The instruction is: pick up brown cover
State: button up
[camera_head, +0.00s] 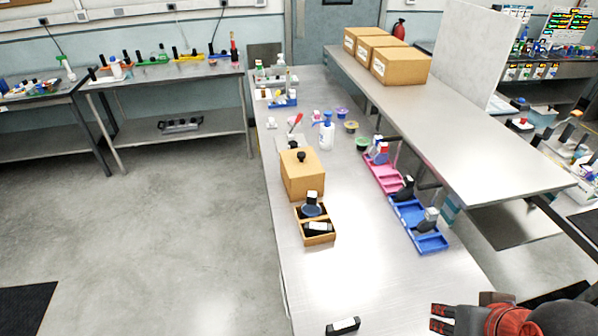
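The brown cover (301,178) is a box-shaped tan piece with a black knob on top. It stands upright on the metal bench, left of the middle of the view. A small brown tray (319,239) with dark items in it sits right in front of the cover. My gripper (437,319) is at the bottom right, over the near right part of the bench, far from the cover. Its black fingertips point left with a gap between them, and I see nothing held. Nothing hides the cover's near and top faces.
Blue (432,243) and pink (385,178) trays line the bench's right side. A black-and-white item (343,326) lies at the near edge. The bench between tray and blue trays is clear. A raised shelf (470,145) runs along the right.

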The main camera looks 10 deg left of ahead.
aim_at(301, 171)
jog(key=k+j, duration=0.55)
jog(key=j, duration=0.25)
jog(key=k+j, duration=0.3)
jog(key=i+j, duration=0.1)
jog(key=j, duration=0.35)
jog(key=i+j, duration=0.1)
jog(key=j, duration=0.35)
jog(key=i+j, duration=0.15)
jog(key=j, duration=0.25)
jog(key=i+j+u, duration=0.1)
jog(key=j, duration=0.35)
jog(key=i+j, duration=0.25)
jog(key=i, duration=0.2)
jog(key=i+j, duration=0.2)
jog(key=i, duration=0.25)
jog(key=i+j, duration=0.25)
jog(key=i, duration=0.15)
